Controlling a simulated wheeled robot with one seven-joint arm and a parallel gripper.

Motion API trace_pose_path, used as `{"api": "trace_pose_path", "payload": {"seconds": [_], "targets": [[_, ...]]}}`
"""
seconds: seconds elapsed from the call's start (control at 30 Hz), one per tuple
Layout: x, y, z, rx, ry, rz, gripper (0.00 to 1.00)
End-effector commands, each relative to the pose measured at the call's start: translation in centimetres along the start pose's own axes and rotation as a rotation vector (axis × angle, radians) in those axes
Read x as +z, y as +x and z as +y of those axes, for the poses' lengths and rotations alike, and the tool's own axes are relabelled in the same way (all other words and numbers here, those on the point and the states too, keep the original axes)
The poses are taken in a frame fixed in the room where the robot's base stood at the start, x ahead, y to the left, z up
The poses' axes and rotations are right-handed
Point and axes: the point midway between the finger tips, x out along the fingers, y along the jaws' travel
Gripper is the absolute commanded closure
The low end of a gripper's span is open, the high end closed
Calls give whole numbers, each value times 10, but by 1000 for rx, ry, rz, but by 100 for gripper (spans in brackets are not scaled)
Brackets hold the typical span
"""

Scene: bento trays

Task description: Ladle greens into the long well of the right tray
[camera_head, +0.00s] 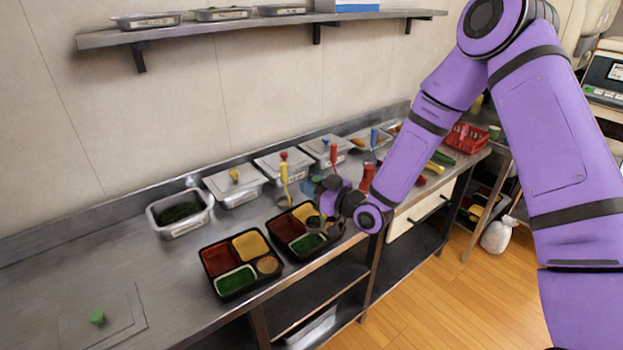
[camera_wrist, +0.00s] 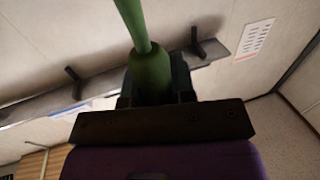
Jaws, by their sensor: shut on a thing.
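My gripper (camera_head: 318,188) is above the right tray (camera_head: 292,261) and shut on a green ladle handle, seen close up in the wrist view (camera_wrist: 150,70). The ladle's bowl is hard to make out; a small dark shape sits low over the tray's right side. The black right tray shows a red-brown well, a yellow well and a front well with green in it (camera_head: 307,243). My wrist hides its right part. The open steel pan of greens (camera_head: 180,212) stands to the left, at the back of the counter.
The left tray (camera_head: 225,293) holds red-brown, yellow and green food and a round tan item. Lidded pans (camera_head: 235,187) line the back, with a yellow-handled utensil (camera_head: 284,183) near them. A lid with a green knob (camera_head: 97,317) lies front left. The left counter is mostly clear.

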Motion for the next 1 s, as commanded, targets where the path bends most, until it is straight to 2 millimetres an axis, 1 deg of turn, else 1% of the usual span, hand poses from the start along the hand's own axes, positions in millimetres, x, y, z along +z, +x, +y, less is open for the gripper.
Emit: {"api": "trace_pose_path", "payload": {"seconds": [0.03,0.73,1.0], "targets": [[-1,2,-7,-5,-30,-7,100],[14,15,-56,-7,-432,-114,100],[28,19,-72,-7,-569,-152,100]]}}
